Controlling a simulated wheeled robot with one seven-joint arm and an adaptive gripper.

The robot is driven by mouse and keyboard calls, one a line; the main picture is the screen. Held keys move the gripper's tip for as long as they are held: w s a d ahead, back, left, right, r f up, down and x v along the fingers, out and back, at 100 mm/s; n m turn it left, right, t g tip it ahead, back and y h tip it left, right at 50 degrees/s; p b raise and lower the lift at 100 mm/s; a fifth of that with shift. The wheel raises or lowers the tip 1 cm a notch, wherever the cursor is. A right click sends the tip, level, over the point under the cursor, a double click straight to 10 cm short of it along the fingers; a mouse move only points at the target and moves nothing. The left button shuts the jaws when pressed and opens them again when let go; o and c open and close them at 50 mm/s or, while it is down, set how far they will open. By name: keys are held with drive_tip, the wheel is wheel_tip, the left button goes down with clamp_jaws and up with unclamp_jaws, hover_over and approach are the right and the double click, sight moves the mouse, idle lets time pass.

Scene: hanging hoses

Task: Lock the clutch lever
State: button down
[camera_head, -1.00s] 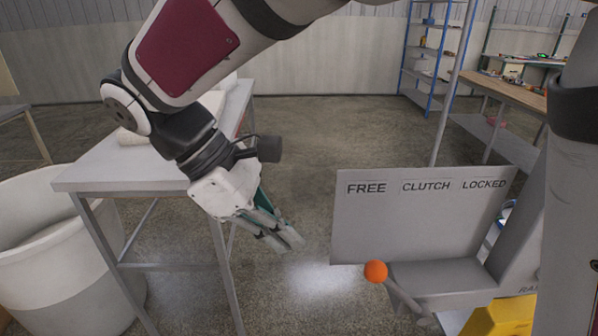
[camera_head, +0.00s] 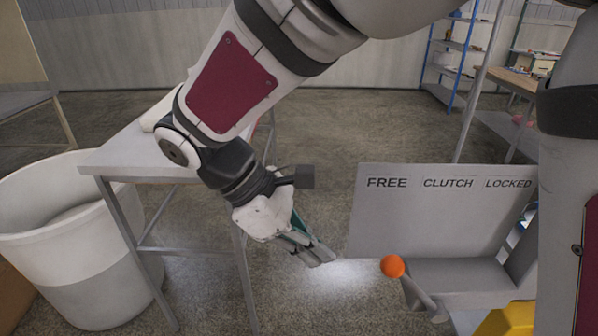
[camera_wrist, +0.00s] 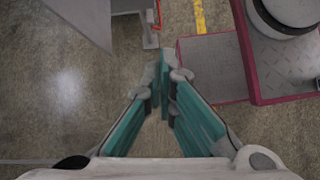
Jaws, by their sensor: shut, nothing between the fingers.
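The clutch lever is a grey rod (camera_head: 412,292) with an orange ball knob (camera_head: 392,266). It stands in front of a grey panel (camera_head: 440,225) lettered FREE, CLUTCH and LOCKED from left to right. The knob is under the FREE side. My gripper (camera_head: 322,258) is shut and empty, to the left of the knob and apart from it, pointing down and right. In the wrist view, the teal-padded fingers (camera_wrist: 164,75) meet at their tips. I cannot make out the orange knob there.
A grey table (camera_head: 130,160) stands behind and left of my gripper. A large white bin (camera_head: 75,270) is at the far left. A yellow object (camera_head: 510,320) is below the panel. A blue shelf (camera_head: 450,60) stands at the back right. Open floor lies between table and panel.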

drive_tip(key=d+f+p, duration=0.1)
drive_tip(key=d+f, duration=0.1)
drive_tip(key=d, duration=0.4)
drive_tip(key=shift+s+d, duration=0.15)
drive_tip(key=shift+s, duration=0.25)
drive_tip(key=shift+r+p, duration=0.1)
drive_tip(key=shift+p, duration=0.2)
